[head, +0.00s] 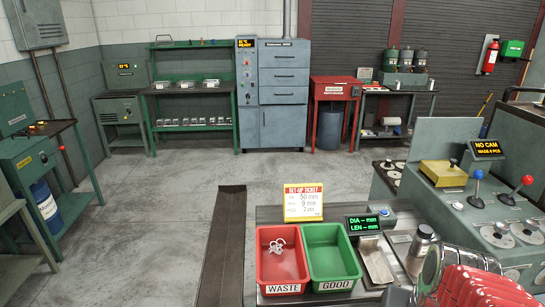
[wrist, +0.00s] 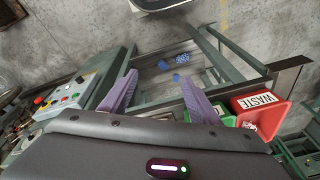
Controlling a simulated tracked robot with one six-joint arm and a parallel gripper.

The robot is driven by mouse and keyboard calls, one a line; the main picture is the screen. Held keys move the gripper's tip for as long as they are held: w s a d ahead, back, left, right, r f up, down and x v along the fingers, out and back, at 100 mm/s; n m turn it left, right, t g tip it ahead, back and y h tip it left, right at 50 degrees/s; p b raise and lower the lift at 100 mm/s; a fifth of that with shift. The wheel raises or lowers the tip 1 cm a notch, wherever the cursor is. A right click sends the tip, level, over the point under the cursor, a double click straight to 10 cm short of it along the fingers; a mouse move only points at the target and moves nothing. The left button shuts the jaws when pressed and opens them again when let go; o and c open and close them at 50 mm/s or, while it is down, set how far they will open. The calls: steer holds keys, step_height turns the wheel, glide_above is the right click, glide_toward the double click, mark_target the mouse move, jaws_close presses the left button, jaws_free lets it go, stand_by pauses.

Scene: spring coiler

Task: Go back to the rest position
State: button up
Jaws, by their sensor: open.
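My gripper (wrist: 158,82) shows in the wrist view with its two purple fingers spread apart and nothing seen between them. It hangs over a grey framed stand. In the head view I cannot pick out the gripper. The red WASTE bin (head: 283,289) stands at the front of the table with a few pale coiled pieces in it. The green GOOD bin (head: 334,285) beside it looks empty. In the wrist view the red bin (wrist: 258,102) is right of the fingers, apart from them.
A yellow set-up ticket (head: 304,202) stands behind the bins, next to a measuring display (head: 363,223). At the right is a grey machine with a NO CAM display (head: 487,149) and knobbed levers. A green bench (head: 190,88) and grey cabinet (head: 284,125) line the back. Open floor lies between.

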steer(key=a+r+n+t, duration=0.3)
steer(key=a+r+n, duration=0.2)
steer(key=a+r, duration=0.2)
steer(key=shift+w+a+r, duration=0.3)
steer(key=shift+a, duration=1)
